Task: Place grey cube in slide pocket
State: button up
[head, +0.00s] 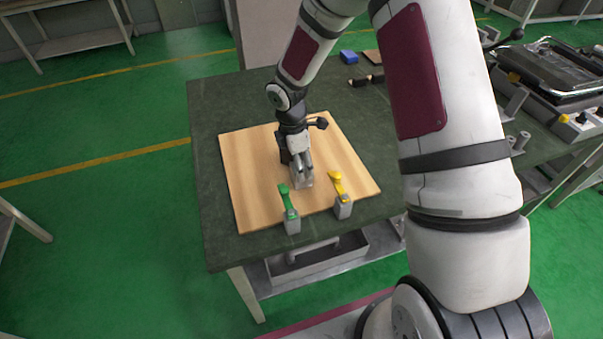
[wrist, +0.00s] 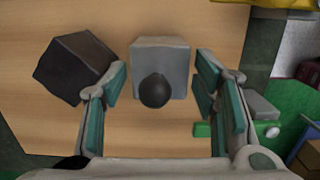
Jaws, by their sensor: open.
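My gripper (head: 299,166) is low over the wooden board (head: 240,190), with its fingers spread. In the wrist view my gripper (wrist: 160,78) has a finger on each side of a grey cube (wrist: 160,52), with a gap visible on both sides. A dark round shape overlaps the cube's near side; I cannot tell what it is. The grey cube (head: 303,183) also shows below the gripper in the head view, partly hidden by it. A dark cube (wrist: 72,68) sits turned beside the left finger. I cannot clearly make out the slide pocket.
A green lever on a grey block (head: 291,222) and a yellow lever on a grey block (head: 343,208) stand near the board's front edge. A blue block (head: 348,56) and dark items lie at the table's back. The board's left side is clear.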

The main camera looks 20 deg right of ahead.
jog(key=shift+d+f, duration=0.15)
jog(key=shift+f, duration=0.9)
grip_shut()
jog(key=shift+r, duration=0.1)
notch_tip(320, 180, up, 10)
jog(key=shift+f+b, duration=0.1)
jog(key=shift+b, duration=0.2)
jog(key=shift+d, duration=0.1)
